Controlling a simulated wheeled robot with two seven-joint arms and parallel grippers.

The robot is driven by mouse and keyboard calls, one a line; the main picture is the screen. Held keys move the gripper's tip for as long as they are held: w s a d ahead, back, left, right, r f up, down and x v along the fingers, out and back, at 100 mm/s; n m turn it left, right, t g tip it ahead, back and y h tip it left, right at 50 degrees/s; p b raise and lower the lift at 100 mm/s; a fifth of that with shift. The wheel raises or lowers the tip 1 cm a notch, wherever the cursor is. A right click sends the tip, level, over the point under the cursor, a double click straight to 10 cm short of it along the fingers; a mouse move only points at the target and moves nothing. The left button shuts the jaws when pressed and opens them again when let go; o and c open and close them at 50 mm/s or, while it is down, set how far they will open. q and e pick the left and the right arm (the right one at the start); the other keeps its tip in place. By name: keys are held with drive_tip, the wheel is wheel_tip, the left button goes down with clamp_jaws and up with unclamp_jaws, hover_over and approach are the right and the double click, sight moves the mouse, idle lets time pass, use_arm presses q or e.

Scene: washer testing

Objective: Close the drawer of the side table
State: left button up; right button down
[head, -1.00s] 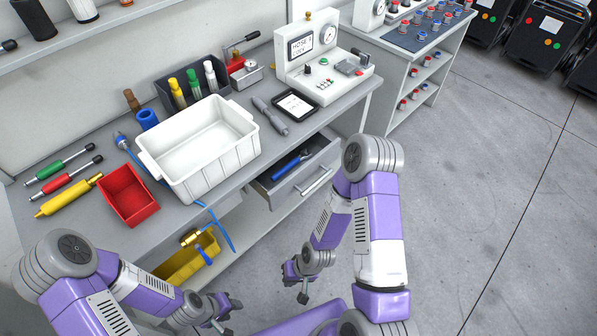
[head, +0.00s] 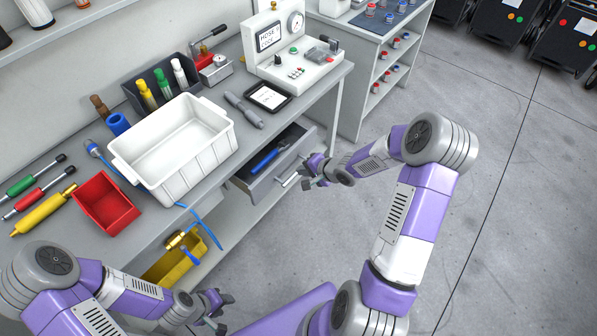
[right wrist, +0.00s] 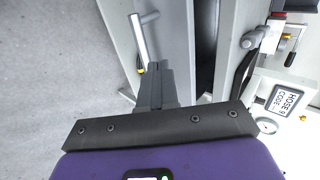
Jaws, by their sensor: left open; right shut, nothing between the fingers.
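The drawer (head: 262,189) stands open under the grey work table, with a blue-handled tool (head: 264,160) inside. Its handle (head: 290,181) is partly hidden by my right gripper in the head view. My right gripper (head: 311,181) is shut and empty, in front of the drawer at the handle's right end. In the right wrist view, its closed fingers (right wrist: 154,75) are close to the drawer front (right wrist: 172,40), next to the handle bar (right wrist: 138,38); I cannot tell whether they touch. My left gripper (head: 222,307) is open and empty, low in front of the table.
A white bin (head: 180,165), red tray (head: 104,205), dark tablet (head: 268,97) and test unit (head: 292,62) stand on the table (head: 225,165). A yellow bin (head: 175,262) and blue hose are below its front edge.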

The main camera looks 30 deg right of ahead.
drive_tip(key=b+x, duration=0.3)
drive_tip(key=x, duration=0.4)
drive_tip(key=shift+w+a+f+b, duration=0.1)
drive_tip(key=shift+f+b, duration=0.2)
drive_tip(key=shift+w+a+f, duration=0.15)
drive_tip(key=shift+w+f, duration=0.15)
drive_tip(key=shift+w, duration=0.1)
